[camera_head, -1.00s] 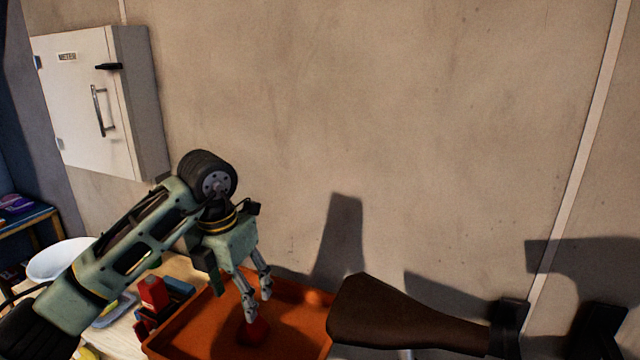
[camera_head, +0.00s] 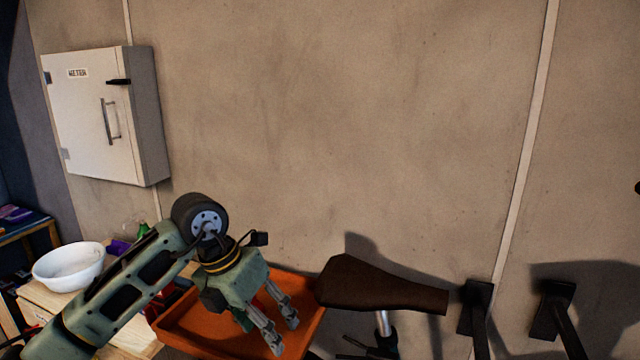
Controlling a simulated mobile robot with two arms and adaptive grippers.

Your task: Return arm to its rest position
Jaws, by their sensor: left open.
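My left arm (camera_head: 125,290) comes in from the lower left, bent at its wrist joint. My left gripper (camera_head: 284,334) hangs over the orange tray (camera_head: 185,325), fingers pointing down and to the right. Its two fingers are apart, with nothing visible between them. I cannot tell how high the fingertips are above the tray floor. The arm and gripper hide much of the tray's left and middle. My right gripper is not in view.
A brown bicycle saddle (camera_head: 380,287) stands close to the right of the tray. Black brackets (camera_head: 478,300) are on the right. A white bowl (camera_head: 70,265) is on the wooden table (camera_head: 45,298) at left. A meter box (camera_head: 105,115) hangs on the wall. The upper wall area is clear.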

